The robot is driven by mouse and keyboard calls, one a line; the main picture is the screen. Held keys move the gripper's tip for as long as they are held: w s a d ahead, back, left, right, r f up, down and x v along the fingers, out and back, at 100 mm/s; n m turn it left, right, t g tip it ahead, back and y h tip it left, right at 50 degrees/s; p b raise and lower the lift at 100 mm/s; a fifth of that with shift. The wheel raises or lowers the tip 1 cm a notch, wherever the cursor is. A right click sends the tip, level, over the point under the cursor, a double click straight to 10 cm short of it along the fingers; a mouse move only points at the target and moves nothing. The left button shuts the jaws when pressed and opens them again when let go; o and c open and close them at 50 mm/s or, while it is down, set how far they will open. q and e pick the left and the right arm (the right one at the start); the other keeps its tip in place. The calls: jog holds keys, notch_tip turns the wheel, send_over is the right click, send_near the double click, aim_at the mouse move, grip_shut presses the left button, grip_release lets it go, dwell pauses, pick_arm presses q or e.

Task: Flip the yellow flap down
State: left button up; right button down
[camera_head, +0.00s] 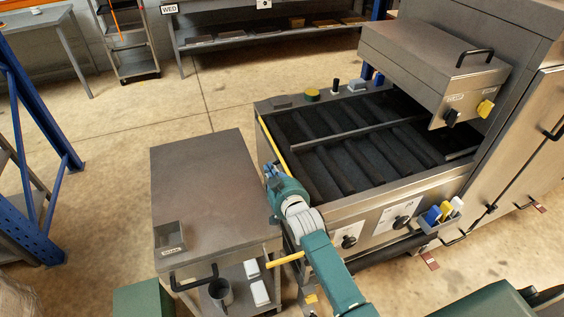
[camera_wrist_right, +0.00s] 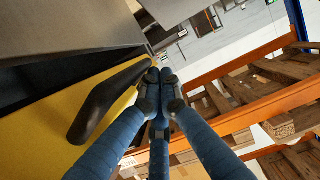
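The yellow flap (camera_head: 273,139) shows in the head view as a thin yellow strip along the left side of the tray cleaner (camera_head: 361,205), so it stands about upright. In the right wrist view the flap (camera_wrist_right: 40,125) is a yellow panel at the left, with a black handle (camera_wrist_right: 95,108) on it. My right gripper (camera_head: 270,168) is beside the flap's left face. In the wrist view its blue fingers (camera_wrist_right: 160,82) have their dark tips together, close to the handle's far end. I see nothing held between them; contact with the handle is unclear. My left gripper is out of view.
A steel cart (camera_head: 205,185) stands close on the left, leaving a narrow gap to the cleaner. A yellow bar (camera_head: 285,258) shows low in that gap. A raised hood (camera_head: 425,58) is over the cleaner's right side. Floor is clear behind the cart.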

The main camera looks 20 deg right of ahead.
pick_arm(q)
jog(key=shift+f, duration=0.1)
pick_arm(e)
jog(key=shift+s+a+f, duration=0.15)
jog(key=shift+f, duration=0.6)
dwell(0.4)
notch_tip(320, 180, up, 5)
jog(key=p, duration=0.4)
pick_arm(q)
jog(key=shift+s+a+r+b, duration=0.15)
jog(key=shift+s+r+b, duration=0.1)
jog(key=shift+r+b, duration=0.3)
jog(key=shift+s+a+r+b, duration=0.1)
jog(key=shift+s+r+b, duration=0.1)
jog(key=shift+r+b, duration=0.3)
pick_arm(e)
jog(key=v, duration=0.9)
jog(key=shift+s, duration=0.4)
jog(key=shift+f, duration=0.2)
